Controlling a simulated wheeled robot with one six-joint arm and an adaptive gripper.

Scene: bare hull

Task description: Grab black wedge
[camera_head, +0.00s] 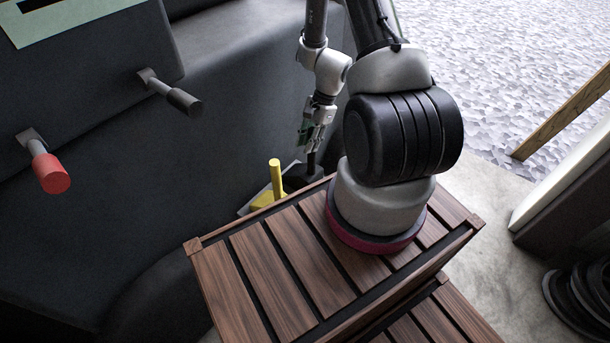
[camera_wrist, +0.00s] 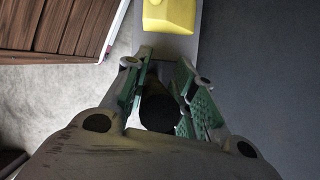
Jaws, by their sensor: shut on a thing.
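The black wedge (camera_head: 303,178) sits beyond the wooden crate, beside a yellow wedge (camera_head: 262,200), with its upright post rising from it. My gripper (camera_head: 314,142) points down over the black wedge and is shut on its post. In the wrist view, the post's round dark end (camera_wrist: 159,110) lies between the two green-padded fingers of my gripper (camera_wrist: 160,95). The black wedge's body is largely hidden there by the gripper. I cannot tell whether it touches the surface below.
The yellow wedge is close ahead in the wrist view (camera_wrist: 168,14), on a grey board (camera_wrist: 165,45). A slatted wooden crate (camera_head: 225,275) stands in front. The dark hull wall (camera_head: 120,150) carries a red-ended peg (camera_head: 50,172) and a black-ended peg (camera_head: 183,101).

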